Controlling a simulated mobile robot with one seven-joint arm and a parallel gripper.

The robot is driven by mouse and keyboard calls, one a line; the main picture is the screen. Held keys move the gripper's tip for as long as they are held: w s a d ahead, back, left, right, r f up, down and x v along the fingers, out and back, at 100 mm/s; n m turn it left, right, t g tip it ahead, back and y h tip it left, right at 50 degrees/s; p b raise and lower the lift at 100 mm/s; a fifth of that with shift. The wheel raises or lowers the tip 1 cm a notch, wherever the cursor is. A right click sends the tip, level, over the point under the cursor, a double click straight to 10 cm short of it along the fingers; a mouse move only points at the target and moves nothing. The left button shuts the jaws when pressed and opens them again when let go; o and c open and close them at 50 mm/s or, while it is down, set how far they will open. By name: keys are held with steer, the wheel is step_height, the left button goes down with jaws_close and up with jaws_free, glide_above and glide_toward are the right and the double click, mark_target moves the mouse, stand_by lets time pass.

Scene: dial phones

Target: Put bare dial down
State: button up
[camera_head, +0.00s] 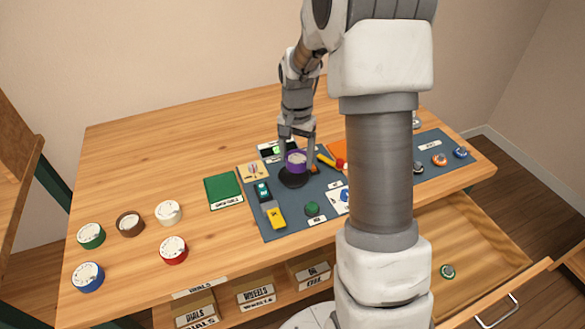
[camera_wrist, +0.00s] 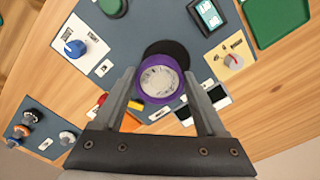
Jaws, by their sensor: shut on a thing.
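My gripper (camera_head: 296,150) is shut on a purple dial (camera_head: 296,160) with a pale round face. In the wrist view the purple dial (camera_wrist: 158,98) sits between the two fingers (camera_wrist: 160,84). A round black pad (camera_head: 293,179) lies on the blue-grey mat below the dial. In the wrist view the black pad (camera_wrist: 178,52) shows partly behind the dial, which hides the rest. I cannot tell the exact gap between dial and pad.
Green, brown, white, red and blue dials (camera_head: 174,250) stand at the table's left. A green tray (camera_head: 223,189), yellow tool (camera_head: 275,216) and green knob (camera_head: 312,209) lie near the mat's left part. Bare wood (camera_head: 170,150) is free behind. My arm hides part of the mat.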

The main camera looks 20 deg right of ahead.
mark_target(293, 159)
steer(key=shift+w+a+f, duration=0.3)
steer(key=shift+w+f, duration=0.1)
steer(key=shift+w, duration=0.1)
steer(key=shift+f+b, duration=0.4)
steer(key=shift+f, duration=1.5)
steer(key=shift+f, duration=0.35)
steer(key=o, duration=1.4)
steer(key=shift+r, duration=0.1)
